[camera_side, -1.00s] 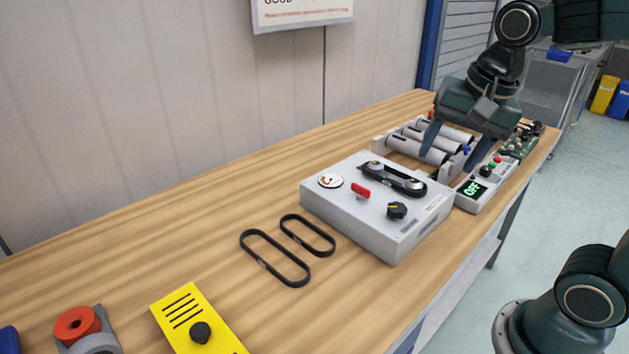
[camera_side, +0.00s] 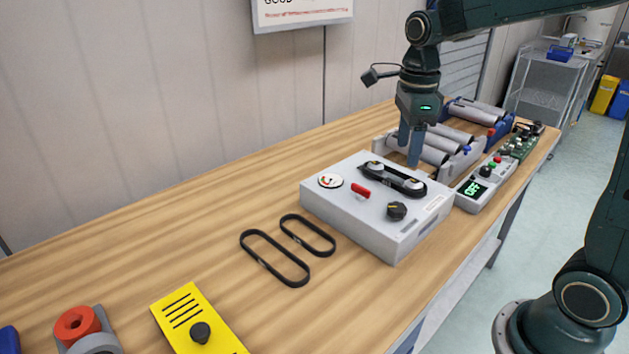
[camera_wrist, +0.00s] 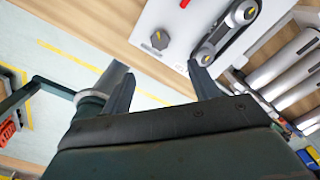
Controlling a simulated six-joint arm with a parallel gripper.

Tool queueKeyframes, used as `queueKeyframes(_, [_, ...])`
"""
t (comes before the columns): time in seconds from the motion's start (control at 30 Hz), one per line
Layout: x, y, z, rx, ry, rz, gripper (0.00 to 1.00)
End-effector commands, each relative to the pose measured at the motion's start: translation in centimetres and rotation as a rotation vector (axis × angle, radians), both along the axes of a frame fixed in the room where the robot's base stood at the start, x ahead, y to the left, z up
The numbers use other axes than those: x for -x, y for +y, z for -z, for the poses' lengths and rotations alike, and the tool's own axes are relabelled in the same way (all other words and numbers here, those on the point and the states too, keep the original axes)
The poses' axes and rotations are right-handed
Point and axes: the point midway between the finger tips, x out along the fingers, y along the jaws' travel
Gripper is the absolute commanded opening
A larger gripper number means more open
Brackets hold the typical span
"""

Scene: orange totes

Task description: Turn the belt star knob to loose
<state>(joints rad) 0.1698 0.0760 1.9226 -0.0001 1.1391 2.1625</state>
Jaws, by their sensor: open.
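A black belt (camera_side: 393,180) runs around two pulleys on the box top. A red lever (camera_side: 361,190) and a round dial (camera_side: 330,181) sit beside it. My gripper (camera_side: 410,152) is open and empty, pointing down above the back of the box near the rollers. It is apart from the knob. Both fingers show in the wrist view (camera_wrist: 160,88).
Grey rollers (camera_side: 424,150) stand just behind the box. A control box with an OFF display (camera_side: 474,191) is on its right. Two loose belts (camera_side: 275,258) lie on the table in front. A yellow box with a black knob (camera_side: 195,316) is nearer.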

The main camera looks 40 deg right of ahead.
Motion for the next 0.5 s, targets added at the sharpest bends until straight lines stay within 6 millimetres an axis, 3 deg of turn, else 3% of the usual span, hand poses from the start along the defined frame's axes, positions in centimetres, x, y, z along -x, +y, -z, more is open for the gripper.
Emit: queueKeyframes(0.5, [-0.1, -0.1, 1.3, -0.001, 0.007, 0.023, 0.61])
